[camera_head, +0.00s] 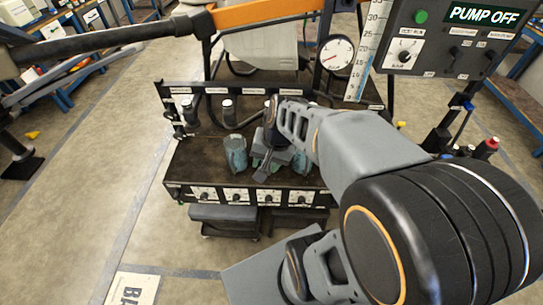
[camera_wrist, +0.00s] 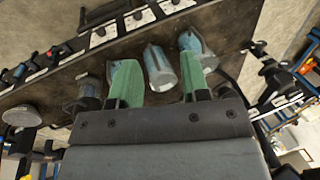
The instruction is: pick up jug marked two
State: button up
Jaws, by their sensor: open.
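Several translucent blue-grey jugs stand in a row on the dark rack shelf. In the head view one jug (camera_head: 236,153) is left of my gripper (camera_head: 270,165) and another (camera_head: 301,161) is right of it; the arm and gripper hide what lies between. In the wrist view my gripper (camera_wrist: 160,62) has its green-padded fingers spread. A jug (camera_wrist: 162,74) shows between and beyond the fingertips, not visibly gripped. Another jug (camera_wrist: 122,70) is partly behind the left finger, and one (camera_wrist: 195,43) is behind the right finger. I cannot read any number marks on the jugs.
The rack's front panel (camera_head: 238,196) carries several dials with white plates. A back rail with black nozzles (camera_head: 228,108) runs behind the jugs. A pump panel (camera_head: 455,38) reading PUMP OFF, a gauge (camera_head: 336,53) and a scale stand at upper right. The floor at left is open.

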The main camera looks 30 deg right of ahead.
jog(key=w+d+f+m+t+y+b, duration=0.2)
jog(key=w+d+f+m, duration=0.1)
jog(key=d+f+m, duration=0.5)
jog(key=w+d+f+m+t+y+b, duration=0.25)
jog(key=d+f+m, duration=0.4)
jog(key=m, duration=0.45)
jog(key=shift+g, duration=0.25)
jog(key=shift+w+d+b+x, duration=0.1)
jog(key=shift+b+x, duration=0.05)
jog(key=shift+x, duration=2.25)
jog(key=shift+w+d+b+x, duration=0.1)
jog(key=shift+d+b+x, duration=0.05)
jog(key=shift+x, duration=2.2)
jog(key=shift+w+d+b+x, duration=0.1)
jog(key=shift+b+x, duration=0.05)
jog(key=shift+x, duration=2.25)
jog(key=shift+f, duration=0.1)
grip_shut()
